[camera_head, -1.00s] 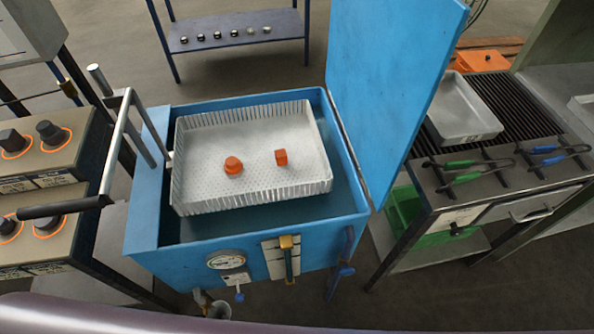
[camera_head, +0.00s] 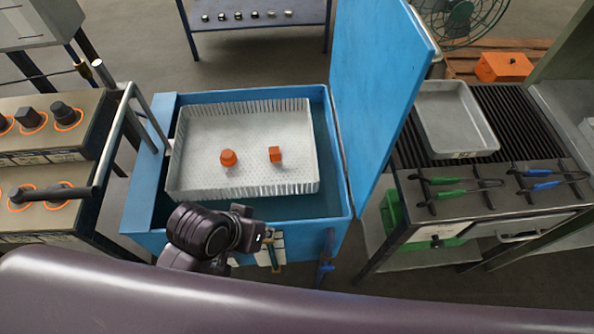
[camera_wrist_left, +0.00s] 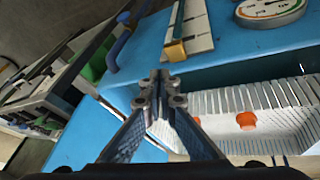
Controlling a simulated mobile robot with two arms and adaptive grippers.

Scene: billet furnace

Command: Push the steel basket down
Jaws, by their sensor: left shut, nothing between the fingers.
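The steel basket (camera_head: 183,160), a pale perforated tray with ribbed sides, sits inside the open blue tank (camera_head: 160,240). An orange round piece (camera_head: 228,158) and an orange cube (camera_head: 275,154) lie in it. A metal lever frame with a dark grip (camera_head: 52,193) stands at the tank's left side, beside the basket's left edge. My left gripper (camera_wrist_left: 160,88) is shut and empty, over the tank's front side in the wrist view. In the head view, my dark left wrist covers part of the tank's front rim; its fingers are hard to make out. The gripper is apart from basket and grip.
The blue lid (camera_head: 375,95) stands open on the tank's right. A bench with a grey tray (camera_head: 455,118) and tongs is farther right. Control boxes with black knobs (camera_head: 66,113) stand left. A gauge (camera_wrist_left: 268,8) is on the tank's front.

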